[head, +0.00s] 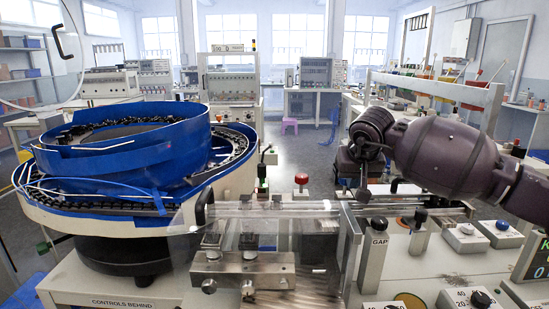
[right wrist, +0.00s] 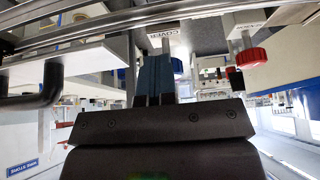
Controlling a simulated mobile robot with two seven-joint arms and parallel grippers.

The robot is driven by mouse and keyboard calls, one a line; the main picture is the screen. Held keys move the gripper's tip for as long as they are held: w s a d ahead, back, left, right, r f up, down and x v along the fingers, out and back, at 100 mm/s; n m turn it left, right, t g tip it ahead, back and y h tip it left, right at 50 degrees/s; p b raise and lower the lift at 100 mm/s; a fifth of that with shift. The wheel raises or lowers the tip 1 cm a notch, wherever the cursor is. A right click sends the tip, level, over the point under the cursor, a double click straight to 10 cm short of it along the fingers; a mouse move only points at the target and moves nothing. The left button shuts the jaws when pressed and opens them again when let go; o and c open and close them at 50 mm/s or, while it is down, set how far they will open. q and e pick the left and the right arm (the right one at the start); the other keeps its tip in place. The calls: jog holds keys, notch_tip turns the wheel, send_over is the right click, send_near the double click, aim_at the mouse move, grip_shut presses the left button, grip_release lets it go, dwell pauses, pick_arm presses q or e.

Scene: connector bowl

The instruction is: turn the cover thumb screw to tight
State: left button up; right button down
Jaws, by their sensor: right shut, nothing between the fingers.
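My right gripper (head: 363,194) points down above the machine's top, right of the clear cover (head: 280,224), with its fingers together and empty. In the right wrist view its shut blue-grey fingers (right wrist: 154,78) stand beside an upside-down "COVER" label (right wrist: 163,43). A metal post (right wrist: 178,51) rises by that label, just right of the fingers and partly hidden by them; it seems to be the cover thumb screw. I cannot tell whether the fingers touch it. In the head view I cannot pick the screw out surely. My left gripper is not in view.
A red knob (right wrist: 250,58) on a metal post is right of the fingers. In the head view, a black-topped "GAP" post (head: 379,223) and another black knob (head: 420,216) stand near the gripper. The blue bowl feeder (head: 140,165) fills the left side.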

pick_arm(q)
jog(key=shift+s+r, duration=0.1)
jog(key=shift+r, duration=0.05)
pick_arm(e)
jog(key=shift+w+a, duration=0.1)
jog(key=shift+a, duration=0.9)
jog(key=shift+s+a+p, duration=0.1)
jog(key=shift+s+p, duration=0.25)
jog(key=shift+p, duration=0.15)
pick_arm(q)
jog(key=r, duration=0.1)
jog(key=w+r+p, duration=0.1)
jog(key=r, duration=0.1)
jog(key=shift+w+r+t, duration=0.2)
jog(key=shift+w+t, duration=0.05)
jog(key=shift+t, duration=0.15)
pick_arm(e)
notch_tip(320, 180, up, 6)
